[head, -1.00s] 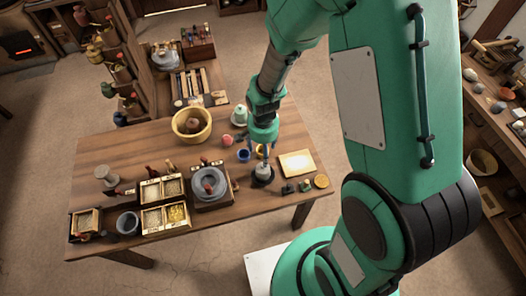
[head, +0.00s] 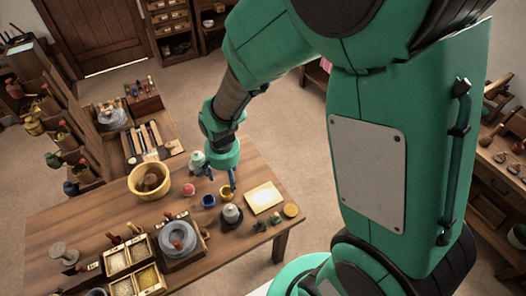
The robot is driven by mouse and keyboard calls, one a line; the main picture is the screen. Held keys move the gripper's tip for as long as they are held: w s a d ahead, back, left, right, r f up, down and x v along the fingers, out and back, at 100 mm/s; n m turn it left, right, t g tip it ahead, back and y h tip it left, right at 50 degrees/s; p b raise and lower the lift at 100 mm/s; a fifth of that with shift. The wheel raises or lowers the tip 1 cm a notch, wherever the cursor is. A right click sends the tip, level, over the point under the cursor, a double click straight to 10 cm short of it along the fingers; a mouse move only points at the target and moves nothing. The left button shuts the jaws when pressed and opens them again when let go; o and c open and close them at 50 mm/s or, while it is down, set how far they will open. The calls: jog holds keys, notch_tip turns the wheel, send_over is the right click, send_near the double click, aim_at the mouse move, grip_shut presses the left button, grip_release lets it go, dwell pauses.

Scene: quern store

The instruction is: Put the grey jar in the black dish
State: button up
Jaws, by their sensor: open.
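The grey jar (head: 231,211) is a small rounded jar with a pale top, upright on the work table. The black dish (head: 232,224) shows as a dark rim around the jar's foot, and the jar appears to stand in it. My gripper (head: 232,186) is open and empty, pointing down just above and behind the jar in the head view. It looks apart from the jar, though the exact gap is hard to judge.
Close by are a blue cup (head: 209,201), a yellow cup (head: 239,189), a pale board (head: 264,197) and a pale green jar (head: 197,159). A yellow bowl (head: 135,185), a quern (head: 182,240) and grain boxes (head: 117,262) stand left.

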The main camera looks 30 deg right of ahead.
jog(key=s+d+r+n+t, duration=0.1)
jog(key=s+r+n, duration=0.15)
jog(key=r, duration=0.65)
jog(key=s+d+r+n+t, duration=0.1)
jog(key=s+d+r, duration=0.15)
jog(key=r, duration=0.65)
jog(key=s+d+r+n+t, duration=0.1)
jog(key=s+r+n+t, duration=0.1)
jog(key=s+r, duration=0.9)
jog(key=shift+s+d, duration=0.2)
jog(key=shift+s, duration=0.65)
jog(key=shift+n, duration=0.25)
notch_tip(320, 180, down, 5)
jog(key=b, duration=0.5)
jog(key=shift+f, duration=0.2)
